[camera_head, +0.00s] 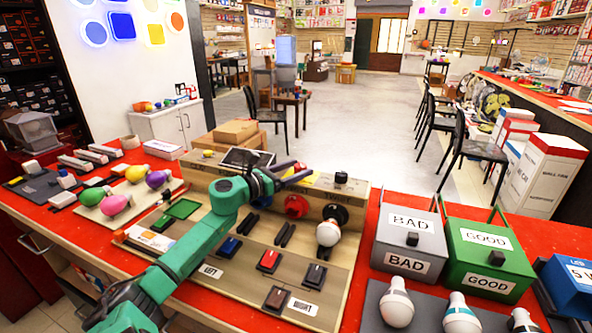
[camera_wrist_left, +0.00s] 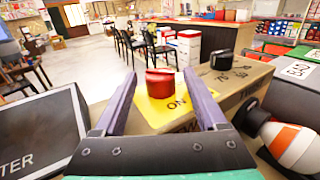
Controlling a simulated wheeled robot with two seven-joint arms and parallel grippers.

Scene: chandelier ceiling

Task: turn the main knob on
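The red main knob (camera_wrist_left: 160,84) stands on a yellow plate on top of the wooden test box (camera_wrist_left: 255,78). The word ON is printed on the plate at the knob's near right. My left gripper (camera_wrist_left: 160,77) is open, with one purple finger on each side of the knob; I cannot tell whether either touches it. In the head view my left gripper (camera_head: 287,173) is over the top of the wooden box (camera_head: 370,190) and hides the red knob. A corner of the yellow plate (camera_head: 312,179) shows. My right gripper is not in view.
A black knob (camera_head: 341,177) stands right of the gripper. A bulb (camera_head: 328,233) sits in a socket on the box front. A dark screen (camera_wrist_left: 40,128) is left of the fingers. Grey BAD (camera_head: 408,240) and green GOOD (camera_head: 487,255) boxes stand at the right.

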